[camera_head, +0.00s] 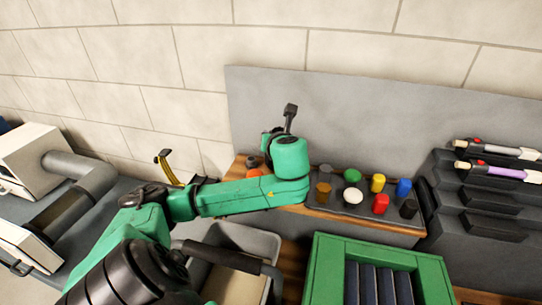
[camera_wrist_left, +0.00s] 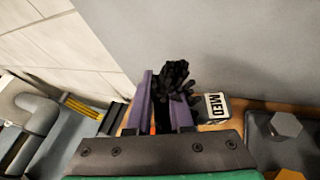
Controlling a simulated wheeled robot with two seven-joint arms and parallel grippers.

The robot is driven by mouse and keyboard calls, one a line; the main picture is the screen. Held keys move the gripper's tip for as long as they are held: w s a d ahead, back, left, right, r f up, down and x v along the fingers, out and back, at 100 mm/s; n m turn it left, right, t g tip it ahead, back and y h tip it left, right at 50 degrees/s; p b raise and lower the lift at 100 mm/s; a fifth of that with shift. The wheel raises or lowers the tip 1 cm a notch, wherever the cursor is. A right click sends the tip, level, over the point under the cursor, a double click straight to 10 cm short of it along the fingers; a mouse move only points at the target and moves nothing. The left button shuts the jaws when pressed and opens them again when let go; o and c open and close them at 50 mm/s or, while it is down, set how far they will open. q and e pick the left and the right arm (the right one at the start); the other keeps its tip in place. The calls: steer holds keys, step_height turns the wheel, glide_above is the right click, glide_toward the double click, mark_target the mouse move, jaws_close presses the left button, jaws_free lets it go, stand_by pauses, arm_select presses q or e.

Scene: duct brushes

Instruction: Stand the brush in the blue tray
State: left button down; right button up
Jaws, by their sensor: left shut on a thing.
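My left gripper (camera_wrist_left: 163,110) has two purple fingers in the left wrist view. It is shut on a brush (camera_wrist_left: 175,78) whose black bristly head shows at the fingertips. The rest of the brush is mostly hidden by the fingers. In the head view my left arm reaches right over the wooden ledge, and its wrist hides most of the gripper. A dark upright piece shows above the wrist; I cannot tell whether it is part of the brush. I cannot make out a blue tray in either view. My right gripper is not in view.
A block marked MED (camera_wrist_left: 215,107) stands right of the brush. A grey holder (camera_head: 337,208) carries several coloured pegs. A green slatted box (camera_head: 318,270) stands in front, with a grey bin (camera_head: 262,243) to its left. A dark rack (camera_head: 455,200) is at right, beside the grey back panel (camera_head: 380,110).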

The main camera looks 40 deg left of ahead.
arm_select(q)
step_height(320, 180, down, 7)
steer(key=shift+f+p, duration=0.15)
steer(key=shift+p, duration=0.9)
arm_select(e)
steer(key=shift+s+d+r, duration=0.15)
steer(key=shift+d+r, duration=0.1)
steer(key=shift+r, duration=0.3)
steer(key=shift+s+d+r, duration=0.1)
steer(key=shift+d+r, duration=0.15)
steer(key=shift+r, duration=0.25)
arm_select(q)
steer(key=shift+f, duration=0.15)
steer(key=c, duration=0.8)
jaws_free()
